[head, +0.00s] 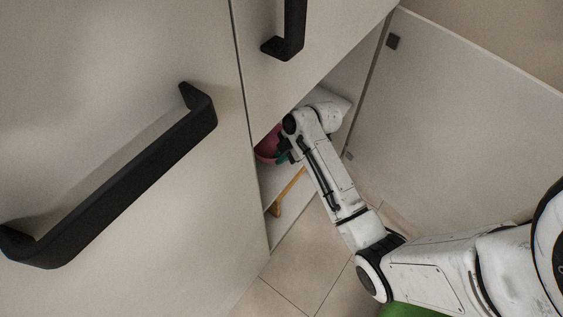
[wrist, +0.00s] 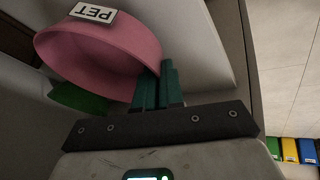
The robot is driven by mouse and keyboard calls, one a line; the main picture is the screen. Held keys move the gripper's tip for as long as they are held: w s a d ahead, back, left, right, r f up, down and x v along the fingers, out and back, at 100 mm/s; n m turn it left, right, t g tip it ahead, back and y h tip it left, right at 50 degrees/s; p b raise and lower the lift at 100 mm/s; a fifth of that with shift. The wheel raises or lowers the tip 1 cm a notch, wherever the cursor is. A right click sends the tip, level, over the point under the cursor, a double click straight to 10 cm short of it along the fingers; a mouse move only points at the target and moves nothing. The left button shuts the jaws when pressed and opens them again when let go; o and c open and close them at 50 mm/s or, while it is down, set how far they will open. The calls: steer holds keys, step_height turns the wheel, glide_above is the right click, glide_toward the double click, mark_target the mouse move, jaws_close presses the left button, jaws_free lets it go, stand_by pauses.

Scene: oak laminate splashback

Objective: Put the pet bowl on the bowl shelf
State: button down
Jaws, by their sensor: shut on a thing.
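The pink pet bowl (wrist: 100,50) carries a white label reading PET, upside down in the wrist view. It shows partly in the head view (head: 266,146), inside the open cabinet and partly covered by my arm. My gripper (wrist: 158,85) has teal fingers close together at the bowl's rim, shut on it. In the head view my gripper (head: 284,156) is inside the cabinet opening, small and partly hidden. A pale shelf board (head: 280,179) lies below the bowl; I cannot tell whether the bowl touches it, or whether it is the bowl shelf.
The open cabinet door (head: 470,130) stands to the right of my arm. Black handles (head: 120,190) (head: 290,30) stick out from the closed fronts. A wooden item (head: 287,193) is in the lower compartment. A green thing (wrist: 80,98) lies beside the bowl. Coloured boxes (wrist: 290,150) stand far off.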

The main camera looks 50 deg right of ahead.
mark_target(274, 168)
steer(key=shift+f+b, duration=0.3)
steer(key=shift+f, duration=1.1)
steer(key=shift+f, duration=0.1)
steer(key=c, duration=1.3)
jaws_free()
steer(key=shift+o, duration=0.2)
steer(key=p+v, duration=0.3)
steer(key=v, duration=0.8)
steer(key=s+a+f+m+g, duration=0.2)
steer(key=s+a+m, duration=0.45)
steer(key=a, duration=0.35)
steer(key=s+a+m+g+h, duration=0.1)
steer(key=s+a+m+h, duration=0.2)
steer(key=s+m, duration=0.4)
steer(key=s+r, duration=0.1)
steer(key=s, duration=0.3)
steer(key=shift+g, duration=0.4)
